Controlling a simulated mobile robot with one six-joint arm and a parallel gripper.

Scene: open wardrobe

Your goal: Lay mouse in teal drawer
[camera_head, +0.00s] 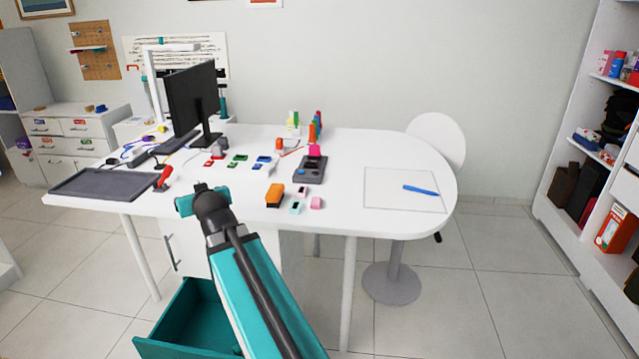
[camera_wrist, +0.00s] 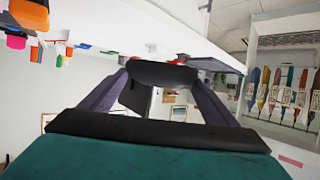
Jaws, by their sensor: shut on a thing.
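The teal drawer (camera_head: 160,346) stands pulled open below the desk at the bottom of the head view, and its visible inside looks empty. My arm covers its right side. My gripper (camera_wrist: 160,80) is shut on a dark, rounded thing, the mouse (camera_wrist: 163,73), which sits between the two fingers in the wrist view. In the head view my gripper (camera_head: 202,190) is at the desk's front edge, above and behind the open drawer. The mouse is mostly hidden there by my wrist.
The white desk (camera_head: 400,155) holds a monitor (camera_head: 192,100), a dark grey tray (camera_head: 100,184), a red-handled tool (camera_head: 163,177), a grey device (camera_head: 310,169) and several small coloured blocks. A white chair (camera_head: 437,140) stands at the right. Shelves line the right wall. Floor right of the desk is clear.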

